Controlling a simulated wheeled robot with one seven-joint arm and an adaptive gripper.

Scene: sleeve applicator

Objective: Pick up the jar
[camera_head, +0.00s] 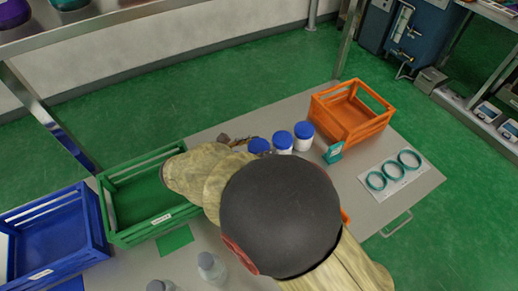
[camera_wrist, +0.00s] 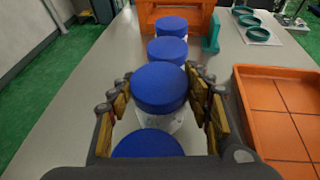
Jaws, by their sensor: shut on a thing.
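Several white jars with blue lids stand in a row on the grey table. In the wrist view my gripper (camera_wrist: 162,92) has its two fingers on either side of one jar (camera_wrist: 160,88) and is shut on it. The held jar looks upright; whether its base touches the table cannot be told. Another jar (camera_wrist: 148,145) is nearer the palm, and two more, a jar (camera_wrist: 168,48) and a jar (camera_wrist: 172,25), stand beyond. The head view shows three lids, on a jar (camera_head: 259,147), a jar (camera_head: 282,140) and a jar (camera_head: 304,131); my arm hides most of the gripper.
An orange crate (camera_head: 372,128) and teal sign (camera_head: 333,154) stand beyond the jars. Teal rings (camera_head: 409,159) lie on a white card at right. A shallow orange tray (camera_wrist: 240,125) is right of my gripper. Green (camera_head: 115,235) and blue (camera_head: 98,232) crates and clear bottles (camera_head: 212,269) are left.

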